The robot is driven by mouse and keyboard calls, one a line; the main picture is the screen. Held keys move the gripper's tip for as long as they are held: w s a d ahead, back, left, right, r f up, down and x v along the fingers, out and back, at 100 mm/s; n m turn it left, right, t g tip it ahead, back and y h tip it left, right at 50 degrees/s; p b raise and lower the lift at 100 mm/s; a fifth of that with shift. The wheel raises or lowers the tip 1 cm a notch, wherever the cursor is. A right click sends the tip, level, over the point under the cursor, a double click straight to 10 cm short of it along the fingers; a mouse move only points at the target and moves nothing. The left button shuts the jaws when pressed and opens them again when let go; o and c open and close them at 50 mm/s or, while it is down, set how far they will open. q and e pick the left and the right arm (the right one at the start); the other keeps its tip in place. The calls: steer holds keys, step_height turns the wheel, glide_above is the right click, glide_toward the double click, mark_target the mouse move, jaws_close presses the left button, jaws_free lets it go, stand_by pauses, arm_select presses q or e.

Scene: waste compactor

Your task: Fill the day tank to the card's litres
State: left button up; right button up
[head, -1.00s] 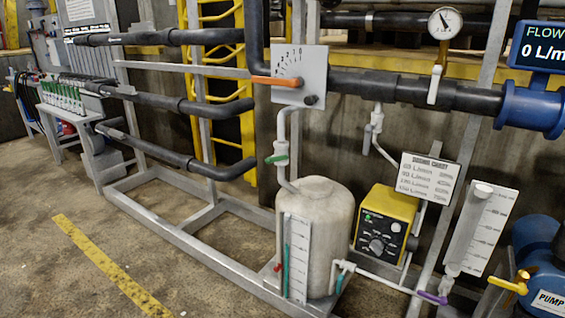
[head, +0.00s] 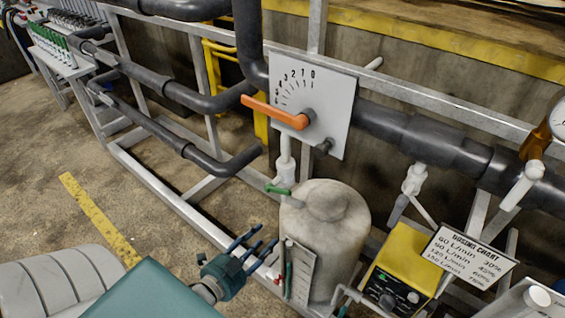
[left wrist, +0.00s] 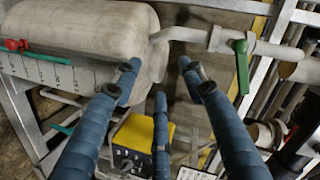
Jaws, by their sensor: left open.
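The pale grey day tank (head: 325,240) stands upright in the steel frame; it also shows in the left wrist view (left wrist: 85,30). A white scale (head: 300,272) with a green column and a red fitting is on its front. A green-handled valve (head: 278,190) sits on the pipe above the tank, and its green handle (left wrist: 241,65) shows in the wrist view. My left gripper (head: 258,248) is open and empty, left of the tank. In the wrist view its blue fingers (left wrist: 160,80) are spread beside the tank. I see no card giving litres. My right gripper is out of view.
An orange lever (head: 275,112) on a numbered plate (head: 335,95) is above the tank. A yellow dosing unit (head: 400,255) and a dosing chart (head: 465,255) in L/min stand to the right. Dark pipes (head: 185,95) and frame rails run left. Open floor lies front left.

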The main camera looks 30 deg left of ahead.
mark_target(281, 194)
arm_select(q)
step_height(281, 194, up, 12)
steer(key=s+m+t+h+p, duration=0.1)
steer(key=m+t+p, duration=0.2)
steer(key=shift+m, duration=0.3)
steer(key=w, duration=0.7)
steer(key=w+p, duration=0.1)
steer(key=w, duration=0.2)
steer(key=shift+w+d+f, duration=0.2)
steer(key=shift+w+d, duration=0.2)
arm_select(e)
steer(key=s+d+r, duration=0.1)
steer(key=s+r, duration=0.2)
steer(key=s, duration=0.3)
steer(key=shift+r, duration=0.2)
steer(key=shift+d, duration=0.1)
arm_select(q)
jaws_close()
